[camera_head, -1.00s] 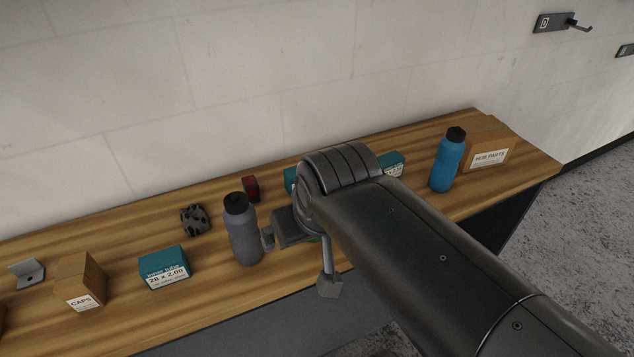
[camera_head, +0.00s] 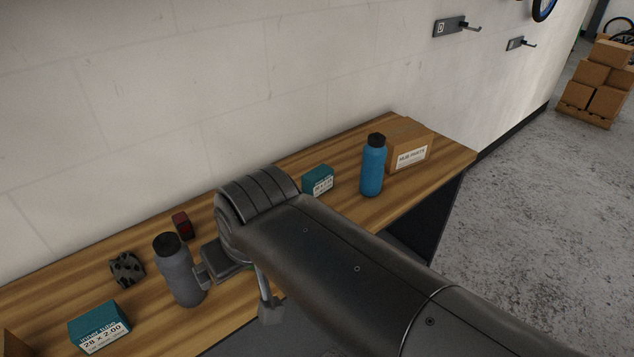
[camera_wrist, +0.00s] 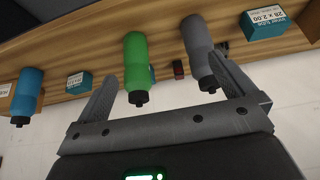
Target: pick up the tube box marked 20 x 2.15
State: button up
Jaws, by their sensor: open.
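A teal tube box (camera_head: 318,180) stands at the back of the bench, left of the blue bottle; its label is too small to read. A teal box in the wrist view (camera_wrist: 78,83) also has an unreadable label. Another teal box (camera_wrist: 152,74) is mostly hidden behind a green bottle (camera_wrist: 137,62). A teal box marked 28 x 2.00 (camera_head: 100,326) stands at the front left; it also shows in the wrist view (camera_wrist: 266,23). My gripper (camera_head: 236,291) is open and empty by the bench's front, with the green bottle between its fingers' lines in the wrist view (camera_wrist: 165,78).
A grey bottle (camera_head: 180,272) stands close to my gripper's left finger. A blue bottle (camera_head: 373,168) and a hub parts carton (camera_head: 409,148) stand at the right end. A red item (camera_head: 182,226) and a dark patterned piece (camera_head: 127,269) lie further back.

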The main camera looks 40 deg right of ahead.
jog(key=m+g, duration=0.6)
jog(key=m, duration=2.9)
send_over(318, 182)
jog(key=w+d, duration=0.2)
jog(key=f, duration=0.7)
jog(key=shift+w+a+f, duration=0.1)
jog(key=shift+a+f, duration=0.15)
jog(key=shift+f, duration=0.15)
jog(key=shift+d+f, duration=0.2)
notch_tip(318, 182, down, 11)
jog(key=shift+w+r, duration=0.1)
jog(key=shift+r, duration=0.05)
jog(key=shift+c, duration=0.3)
